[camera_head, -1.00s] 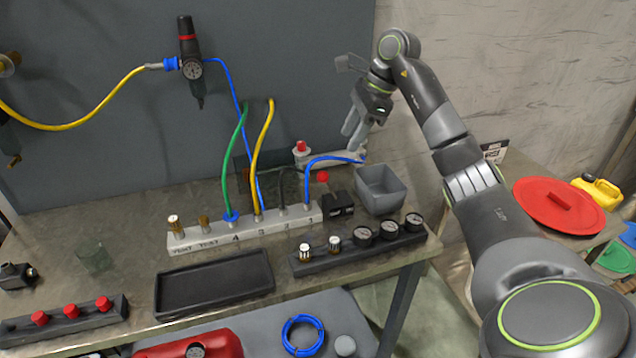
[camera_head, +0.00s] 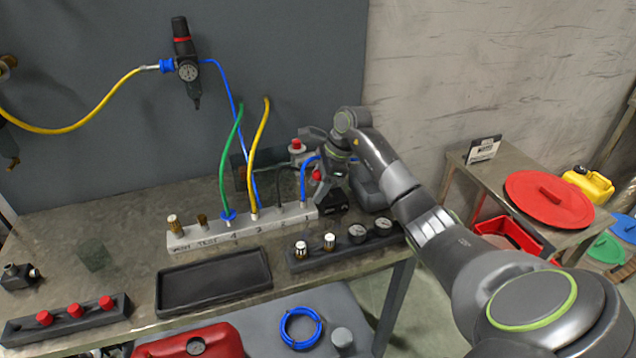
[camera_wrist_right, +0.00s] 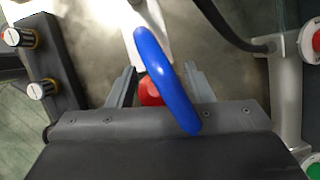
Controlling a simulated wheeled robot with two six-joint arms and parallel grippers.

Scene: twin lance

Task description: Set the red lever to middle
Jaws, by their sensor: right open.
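The red lever's round knob (camera_head: 317,175) shows beside the black valve box (camera_head: 333,201), at the right end of the numbered white manifold (camera_head: 272,224). My right gripper (camera_head: 325,185) is lowered close over it. In the right wrist view the red knob (camera_wrist_right: 150,92) lies between the two open fingers (camera_wrist_right: 162,85), nearer the left one. A blue hose (camera_wrist_right: 165,75) crosses in front and hides part of the knob. I cannot tell whether a finger touches it. The lever's shaft and angle are hidden. My left gripper is not in view.
A grey bin (camera_head: 369,190) stands behind my right wrist. A gauge strip (camera_head: 345,246) and a black tray (camera_head: 214,281) lie at the front. Green (camera_head: 228,170) and yellow (camera_head: 258,150) hoses rise from the manifold. A red button (camera_head: 296,144) stands behind.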

